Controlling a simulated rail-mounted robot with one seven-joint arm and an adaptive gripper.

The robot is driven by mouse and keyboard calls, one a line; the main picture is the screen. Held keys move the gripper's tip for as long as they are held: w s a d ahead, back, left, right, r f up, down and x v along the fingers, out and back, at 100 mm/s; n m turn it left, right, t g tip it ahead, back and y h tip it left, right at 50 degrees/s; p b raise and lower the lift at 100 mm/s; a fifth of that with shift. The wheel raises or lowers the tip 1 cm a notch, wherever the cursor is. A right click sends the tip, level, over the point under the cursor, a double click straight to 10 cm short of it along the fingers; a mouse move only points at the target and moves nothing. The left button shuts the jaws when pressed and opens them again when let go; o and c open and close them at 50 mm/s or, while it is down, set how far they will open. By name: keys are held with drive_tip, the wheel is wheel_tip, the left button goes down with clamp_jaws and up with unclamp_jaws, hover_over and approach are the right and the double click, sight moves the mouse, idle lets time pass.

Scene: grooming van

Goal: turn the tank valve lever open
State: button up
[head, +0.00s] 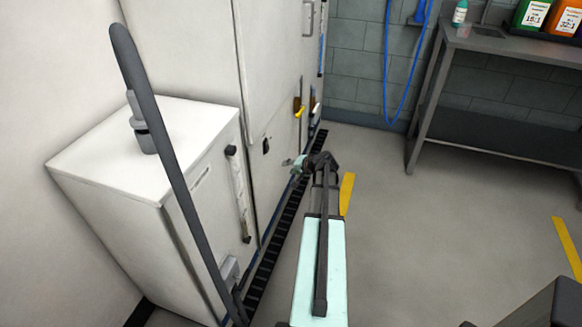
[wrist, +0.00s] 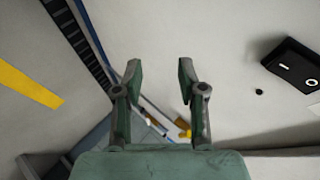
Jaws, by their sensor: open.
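A small yellow lever (head: 299,112) sits low on the white cabinet front in the head view, below a dark brown fitting. I take it for the valve lever, but its label and exact position are too small to tell. A yellow piece (wrist: 183,130) also shows in the wrist view, low between my fingers and farther off, partly hidden by them. My gripper (wrist: 157,75) is open and empty, its two green fingers apart. In the head view my gripper (head: 299,165) is small, beside the cabinet front and nearer than the lever, not touching it.
A white box (head: 185,150) with a sight tube (head: 238,190) stands at left. A black floor grating (head: 285,230) runs along the cabinets. A black switch box (wrist: 295,65) is on the panel at right in the wrist view. A metal bench (head: 500,140) stands back right; open floor lies between.

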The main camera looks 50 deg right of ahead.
drive_tip(key=shift+f, duration=0.2)
clamp_jaws()
drive_tip(key=w+d+f+m+h+b, duration=0.5)
drive_tip(key=w+d+f+b, duration=0.15)
drive_tip(key=b, duration=0.55)
drive_tip(key=s+d+r+m+h+b, duration=0.3)
drive_tip(key=d+r+m+h, duration=0.7)
drive_tip(key=m, duration=0.6)
drive_tip(key=w+d+r, duration=0.3)
drive_tip(key=w+d, duration=0.4)
drive_tip(key=w, duration=0.2)
drive_tip(key=shift+d+r+m+g+y+p, duration=0.2)
drive_tip(key=shift+d+m+g+y+p, duration=0.1)
drive_tip(key=shift+d+g+y+p, duration=0.1)
